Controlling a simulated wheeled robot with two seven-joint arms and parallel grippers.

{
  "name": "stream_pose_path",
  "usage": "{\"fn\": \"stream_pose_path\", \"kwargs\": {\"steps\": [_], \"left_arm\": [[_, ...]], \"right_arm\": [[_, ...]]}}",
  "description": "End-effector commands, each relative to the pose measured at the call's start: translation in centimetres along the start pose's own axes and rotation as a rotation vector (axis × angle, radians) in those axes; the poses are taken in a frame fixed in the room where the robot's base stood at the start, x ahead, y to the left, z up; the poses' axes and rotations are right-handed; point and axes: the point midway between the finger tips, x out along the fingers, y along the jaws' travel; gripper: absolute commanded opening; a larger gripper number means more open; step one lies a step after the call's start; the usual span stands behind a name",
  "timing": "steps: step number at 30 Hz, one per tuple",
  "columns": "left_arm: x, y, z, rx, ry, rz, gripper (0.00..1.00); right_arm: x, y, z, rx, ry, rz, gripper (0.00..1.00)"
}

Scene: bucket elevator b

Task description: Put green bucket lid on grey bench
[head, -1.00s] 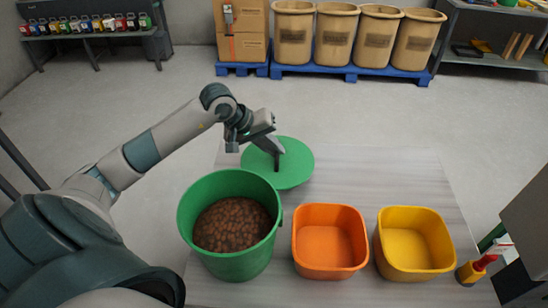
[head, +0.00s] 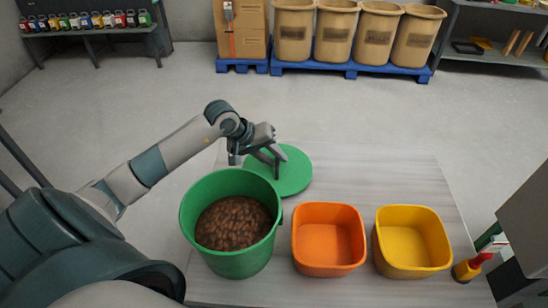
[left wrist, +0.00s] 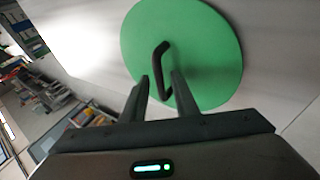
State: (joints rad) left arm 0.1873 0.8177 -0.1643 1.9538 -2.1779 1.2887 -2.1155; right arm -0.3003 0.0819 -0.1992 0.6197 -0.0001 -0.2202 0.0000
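The green bucket lid (head: 292,172) lies flat on the grey bench (head: 370,170), behind the green bucket (head: 190,222). Its black handle (left wrist: 158,62) stands up in the left wrist view. My left gripper (head: 270,172) is over the lid with its fingers spread apart. In the left wrist view the handle lies just beyond and between the fingertips (left wrist: 158,82), with gaps at the sides. The bucket stands open, with brown beans (head: 235,223) inside. My right gripper is out of view.
An orange bin (head: 329,262) and a yellow bin (head: 412,264) stand on the bench to the right of the bucket. The bench behind the bins is clear.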

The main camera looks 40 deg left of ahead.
Motion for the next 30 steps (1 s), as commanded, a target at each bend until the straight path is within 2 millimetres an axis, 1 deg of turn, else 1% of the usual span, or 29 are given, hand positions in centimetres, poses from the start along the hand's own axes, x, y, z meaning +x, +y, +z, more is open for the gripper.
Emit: {"fn": "stream_pose_path", "kwargs": {"steps": [9,14,16,20,23,30], "left_arm": [[-0.1,0.0,0.0,-0.001,0.0,0.0,0.29],[-0.3,0.2,-0.1,-0.001,-0.001,0.0,0.29],[-0.6,0.0,-0.1,0.001,0.001,-0.001,0.29],[-1.8,-0.1,-0.1,0.001,0.002,-0.002,0.29],[-3.1,-0.1,-0.1,0.003,0.002,-0.003,0.29],[-7.0,-0.1,-0.1,0.002,0.004,-0.002,0.29]], "right_arm": [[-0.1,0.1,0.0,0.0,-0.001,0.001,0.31],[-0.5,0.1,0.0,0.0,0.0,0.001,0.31],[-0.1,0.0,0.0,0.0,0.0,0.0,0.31],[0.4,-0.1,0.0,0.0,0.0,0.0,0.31],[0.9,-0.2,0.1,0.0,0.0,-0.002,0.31],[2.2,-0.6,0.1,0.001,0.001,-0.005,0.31]]}}
